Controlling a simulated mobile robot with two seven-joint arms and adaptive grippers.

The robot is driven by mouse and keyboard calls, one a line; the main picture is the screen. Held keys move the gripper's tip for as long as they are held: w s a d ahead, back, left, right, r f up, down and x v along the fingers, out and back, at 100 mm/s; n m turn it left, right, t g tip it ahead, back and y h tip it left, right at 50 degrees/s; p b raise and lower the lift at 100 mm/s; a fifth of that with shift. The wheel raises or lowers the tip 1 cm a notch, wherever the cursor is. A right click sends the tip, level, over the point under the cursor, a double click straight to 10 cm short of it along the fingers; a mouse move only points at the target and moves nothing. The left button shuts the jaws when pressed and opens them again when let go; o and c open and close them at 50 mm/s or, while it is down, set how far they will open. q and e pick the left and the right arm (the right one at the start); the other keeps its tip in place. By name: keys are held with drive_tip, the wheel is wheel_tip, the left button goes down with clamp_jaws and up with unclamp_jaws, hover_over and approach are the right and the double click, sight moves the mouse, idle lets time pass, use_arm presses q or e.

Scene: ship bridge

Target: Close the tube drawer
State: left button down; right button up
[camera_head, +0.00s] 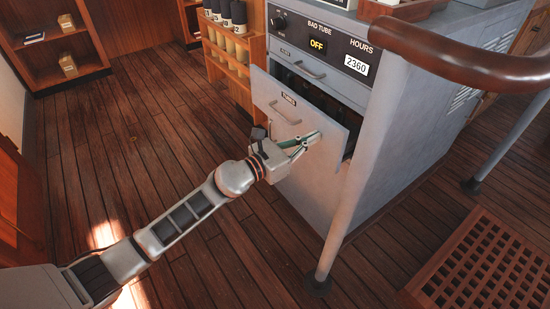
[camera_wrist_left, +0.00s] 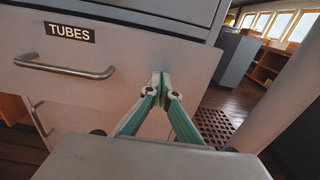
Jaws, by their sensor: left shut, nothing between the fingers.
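The tube drawer (camera_head: 290,120) is a pale grey drawer front with a black label and a bar handle. In the head view it stands partly pulled out from the grey cabinet, with a dark gap above it. The left wrist view shows its front (camera_wrist_left: 120,95), the "TUBES" label and the metal handle (camera_wrist_left: 65,68). My left gripper (camera_head: 315,136) is shut and empty, its fingertips at the right part of the drawer front; the tips also show in the left wrist view (camera_wrist_left: 160,80). They appear to touch the front, right of the handle. My right gripper is not in view.
A grey post (camera_head: 345,210) and a brown handrail (camera_head: 450,60) stand close to the drawer's right. A wooden rack (camera_head: 235,60) is behind left. The plank floor (camera_head: 120,150) at left is clear.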

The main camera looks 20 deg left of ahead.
sight(342, 121)
use_arm(q)
drive_tip(key=b+x, duration=0.1)
drive_tip(key=x, duration=0.6)
drive_tip(key=shift+w+d+f, duration=0.15)
drive_tip(key=shift+w+d, duration=0.35)
drive_tip(key=shift+w, duration=0.15)
drive_tip(key=shift+r, duration=0.2)
drive_tip(key=shift+r, duration=0.1)
drive_tip(key=shift+a, duration=0.1)
